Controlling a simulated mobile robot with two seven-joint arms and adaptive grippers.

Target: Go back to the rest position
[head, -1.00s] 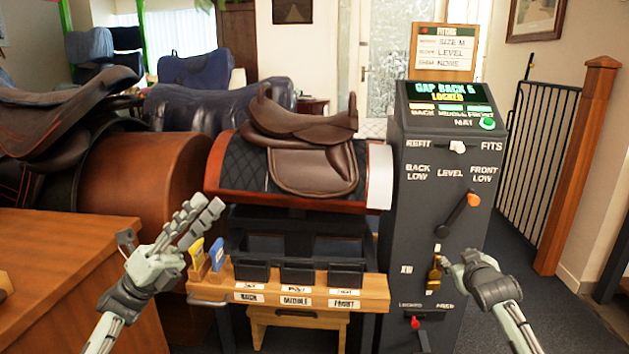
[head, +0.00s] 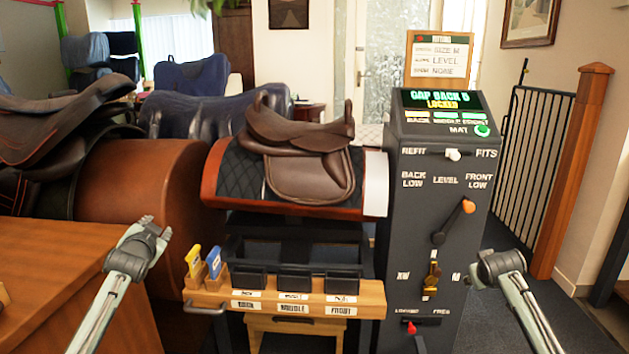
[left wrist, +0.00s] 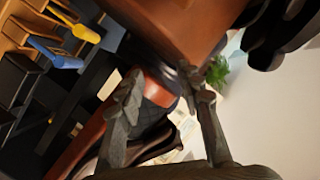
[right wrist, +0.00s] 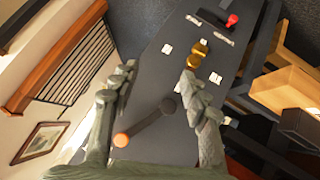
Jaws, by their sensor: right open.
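My left gripper (head: 148,232) is raised over the left wooden table's right edge, left of the bin rack. In the left wrist view its two fingers (left wrist: 165,90) are spread with nothing between them. My right gripper (head: 490,262) is at the right side of the grey control post (head: 428,230), apart from it. In the right wrist view its fingers (right wrist: 155,90) are open and empty, with the post's face and orange-knobbed lever (right wrist: 145,122) beyond them. The brown saddle (head: 308,150) sits on the black quilted pad on the stand.
A wooden shelf (head: 360,299) with dark bins stands below the saddle, holding a yellow tool (head: 194,260) and a blue tool (head: 213,262). The wooden table (head: 50,260) is at left. A gate (head: 535,150) and wooden post stand at right.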

